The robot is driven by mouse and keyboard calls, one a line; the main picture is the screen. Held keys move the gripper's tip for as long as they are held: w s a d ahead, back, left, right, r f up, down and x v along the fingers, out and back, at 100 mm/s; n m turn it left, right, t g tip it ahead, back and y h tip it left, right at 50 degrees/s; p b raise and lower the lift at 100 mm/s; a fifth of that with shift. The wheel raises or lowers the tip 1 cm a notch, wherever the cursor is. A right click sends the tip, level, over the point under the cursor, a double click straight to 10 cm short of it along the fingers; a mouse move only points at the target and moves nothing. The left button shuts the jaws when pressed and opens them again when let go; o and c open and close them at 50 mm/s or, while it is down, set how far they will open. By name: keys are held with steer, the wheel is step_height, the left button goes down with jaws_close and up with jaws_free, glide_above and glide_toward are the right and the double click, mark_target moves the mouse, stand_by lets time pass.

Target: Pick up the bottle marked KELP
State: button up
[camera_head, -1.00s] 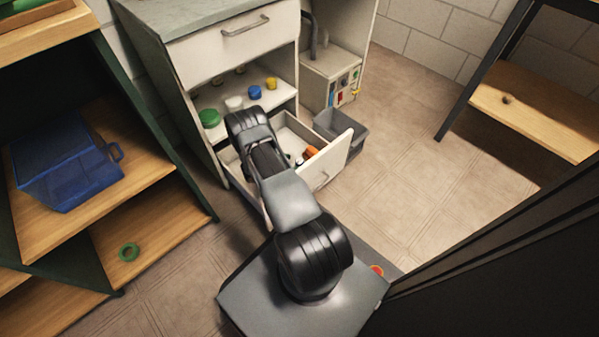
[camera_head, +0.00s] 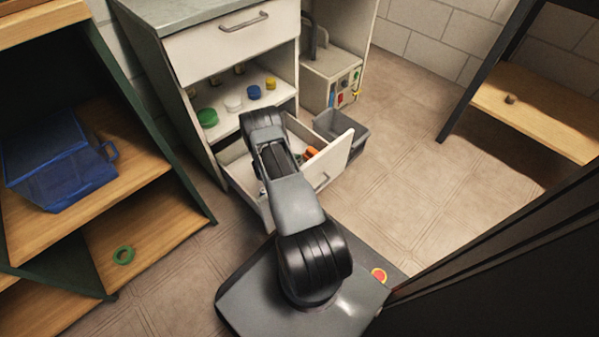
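No label reading KELP can be made out in the head view. An open drawer (camera_head: 338,156) at the bottom of the white cabinet holds small items. One is orange (camera_head: 311,152), and I cannot tell what the others are. My arm reaches over the drawer and covers much of its inside. My gripper is hidden behind my own arm links, so its opening and anything in it do not show.
A shelf above the drawer holds a green lid (camera_head: 207,117), a white one (camera_head: 233,104), a blue one (camera_head: 254,92) and a yellow one (camera_head: 270,83). A grey bin (camera_head: 352,130) stands right of the drawer. A blue crate (camera_head: 60,165) sits on the left rack. Open floor lies to the right.

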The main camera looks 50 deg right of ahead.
jaws_close()
stand_by(0.3)
